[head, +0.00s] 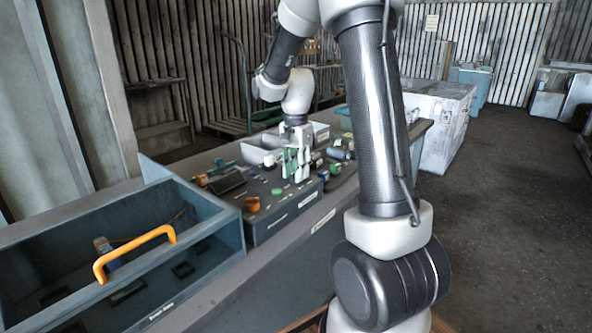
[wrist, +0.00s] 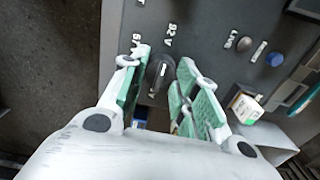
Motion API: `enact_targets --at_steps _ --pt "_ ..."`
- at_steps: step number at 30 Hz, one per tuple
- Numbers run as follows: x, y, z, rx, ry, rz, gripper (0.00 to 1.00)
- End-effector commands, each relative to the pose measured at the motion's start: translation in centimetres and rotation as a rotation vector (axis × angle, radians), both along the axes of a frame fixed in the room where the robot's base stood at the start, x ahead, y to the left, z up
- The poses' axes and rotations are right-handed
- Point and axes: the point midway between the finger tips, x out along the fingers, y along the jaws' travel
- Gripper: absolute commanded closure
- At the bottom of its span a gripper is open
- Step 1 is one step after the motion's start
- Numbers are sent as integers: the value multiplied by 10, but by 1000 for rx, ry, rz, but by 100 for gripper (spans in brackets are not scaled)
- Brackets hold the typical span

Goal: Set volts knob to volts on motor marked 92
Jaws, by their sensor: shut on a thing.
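The volts knob (wrist: 160,72) is a black round knob on a dark grey panel (wrist: 215,25). In the wrist view it sits between the green-padded fingers of my gripper (wrist: 158,66), which is shut on it. White marks stand around the knob; one reads 92V (wrist: 171,36), and another by the left finger is partly covered. The knob's pointer setting cannot be made out. In the head view my gripper (head: 296,165) reaches down to the control box (head: 285,208) and hides the knob. A motor marked 92 cannot be made out.
The panel also carries a blue button (wrist: 275,59) and, in the head view, orange (head: 252,204) and green (head: 277,191) controls. A blue-grey open box with an orange handle (head: 135,250) stands at the left. Small parts crowd the bench behind.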

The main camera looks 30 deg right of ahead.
Motion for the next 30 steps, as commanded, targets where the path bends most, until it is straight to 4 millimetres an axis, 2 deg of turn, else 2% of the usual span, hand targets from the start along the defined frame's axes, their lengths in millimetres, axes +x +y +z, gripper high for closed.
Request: enact_targets --at_steps 8,9,12,23,26,30 --pt "1 0 1 -2 -5 0 94" --pt "1 0 1 -2 -5 0 63" --pt "1 0 1 -1 -3 1 46" --pt "1 0 4 0 -2 1 46" --pt "1 0 15 -1 -4 1 46" --pt "1 0 45 -1 -7 1 46"
